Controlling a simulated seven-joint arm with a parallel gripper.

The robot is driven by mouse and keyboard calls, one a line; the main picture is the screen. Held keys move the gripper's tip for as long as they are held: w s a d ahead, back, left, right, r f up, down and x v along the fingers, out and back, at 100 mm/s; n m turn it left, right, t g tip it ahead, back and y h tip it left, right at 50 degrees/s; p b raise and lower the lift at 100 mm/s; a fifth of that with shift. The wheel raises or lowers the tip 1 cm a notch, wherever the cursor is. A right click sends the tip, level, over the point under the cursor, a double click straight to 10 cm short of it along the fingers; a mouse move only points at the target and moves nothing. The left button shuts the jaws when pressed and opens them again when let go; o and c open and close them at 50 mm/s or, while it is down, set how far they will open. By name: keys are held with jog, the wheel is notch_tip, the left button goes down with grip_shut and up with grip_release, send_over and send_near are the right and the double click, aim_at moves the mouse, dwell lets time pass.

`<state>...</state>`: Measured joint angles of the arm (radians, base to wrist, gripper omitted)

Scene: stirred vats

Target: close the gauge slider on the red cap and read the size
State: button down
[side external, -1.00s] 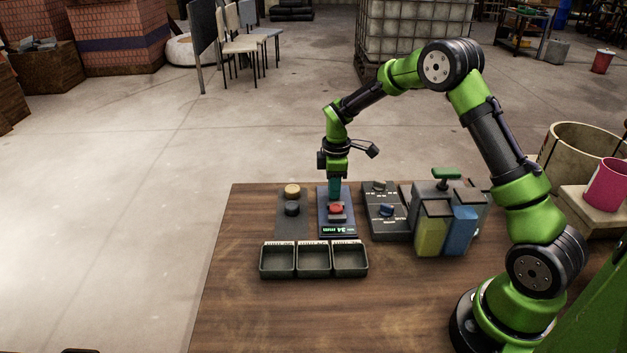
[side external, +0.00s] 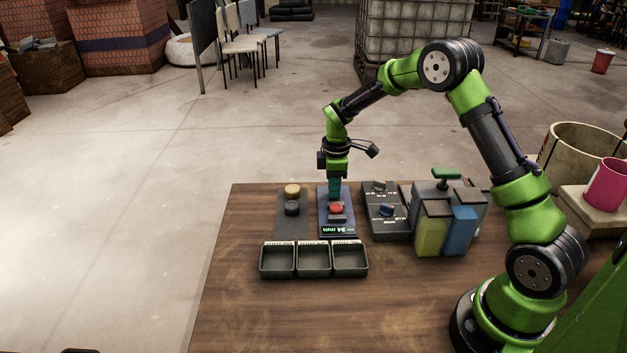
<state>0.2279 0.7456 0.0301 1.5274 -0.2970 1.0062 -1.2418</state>
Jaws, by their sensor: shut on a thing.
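The red cap (side external: 337,209) sits on the dark blue gauge (side external: 325,226) on the table. The gauge's green display (side external: 337,230) reads 34 mm. My gripper (side external: 335,192) points down at the far side of the red cap. It is shut on the teal gauge slider (side external: 335,186), which stands right behind the cap. In this view the slider appears to be against the cap, but I cannot tell for certain whether they touch.
Three open bins (side external: 313,275) stand in front. A dark knob panel (side external: 374,228) and a green-handled unit (side external: 432,240) stand to the right. The front table is clear.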

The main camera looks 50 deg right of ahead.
jog(key=shift+s+a+f, duration=0.2)
jog(key=shift+s+f, duration=0.1)
jog(key=c, duration=1.5)
grip_release()
jog(key=shift+o, duration=0.2)
jog(key=shift+r, duration=0.1)
jog(key=shift+w+d+r, duration=0.1)
jog(key=shift+r, duration=2)
jog(key=shift+w+d+r, duration=0.1)
jog(key=shift+r, duration=1.95)
